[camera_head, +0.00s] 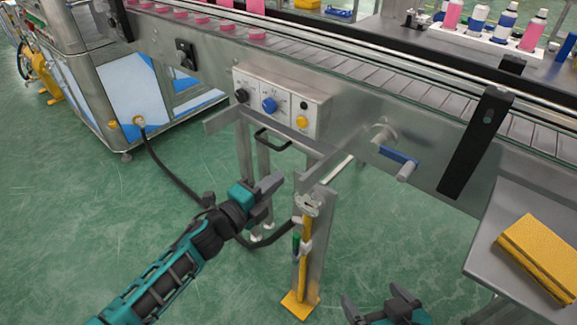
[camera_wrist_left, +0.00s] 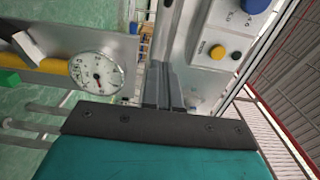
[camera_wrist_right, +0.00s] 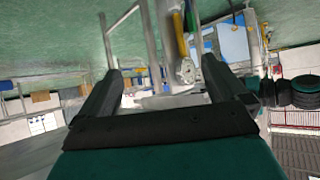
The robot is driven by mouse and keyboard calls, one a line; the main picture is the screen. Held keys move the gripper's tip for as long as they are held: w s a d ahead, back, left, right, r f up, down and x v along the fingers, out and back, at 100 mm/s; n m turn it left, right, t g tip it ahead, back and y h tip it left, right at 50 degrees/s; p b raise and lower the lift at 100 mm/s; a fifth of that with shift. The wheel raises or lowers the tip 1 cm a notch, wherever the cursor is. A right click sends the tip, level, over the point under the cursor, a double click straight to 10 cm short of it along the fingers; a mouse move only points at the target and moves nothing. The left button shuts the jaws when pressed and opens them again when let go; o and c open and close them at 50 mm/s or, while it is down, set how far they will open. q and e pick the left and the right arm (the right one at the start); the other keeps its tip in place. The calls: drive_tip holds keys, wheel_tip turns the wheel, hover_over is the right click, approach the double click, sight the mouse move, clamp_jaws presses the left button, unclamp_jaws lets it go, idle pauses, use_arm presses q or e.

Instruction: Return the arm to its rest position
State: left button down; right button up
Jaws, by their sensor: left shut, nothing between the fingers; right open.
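My left gripper (camera_head: 270,186) is in the middle of the head view, in front of the conveyor frame and left of a steel post. Its fingers are together and empty; they also show closed in the left wrist view (camera_wrist_left: 163,88). My right gripper (camera_head: 382,300) is at the bottom of the head view, right of the post. Its two fingers are spread and nothing is between them; they also stand apart in the right wrist view (camera_wrist_right: 172,92).
The steel post (camera_head: 311,255) carries a gauge (camera_head: 308,205) and a yellow pipe. A control box (camera_head: 279,104) and a blue-handled crank (camera_head: 397,158) are on the conveyor side (camera_head: 350,120). A side table (camera_head: 490,245) holds a yellow cloth (camera_head: 543,255). Green floor is open at left.

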use_arm(q)
drive_tip(key=s+a+f+n+g+y+p, duration=0.1)
drive_tip(key=s+a+n+y+p, duration=0.3)
drive_tip(key=s+n, duration=0.7)
drive_tip(key=s+a+n+g+y+p, duration=0.2)
drive_tip(key=s+a+n+y+p, duration=0.3)
drive_tip(key=s+a+n, duration=0.3)
drive_tip(key=s+n, duration=0.4)
drive_tip(key=shift+a+f+p, duration=0.15)
drive_tip(key=shift+f+p, duration=0.15)
drive_tip(key=shift+f, duration=0.1)
use_arm(e)
wheel_tip(320, 180, up, 6)
drive_tip(key=s+d+h, duration=0.1)
drive_tip(key=d, duration=0.2)
use_arm(q)
drive_tip(key=shift+s, duration=0.1)
use_arm(e)
drive_tip(key=shift+s+a, duration=0.1)
use_arm(q)
drive_tip(key=c, duration=1.8)
unclamp_jaws()
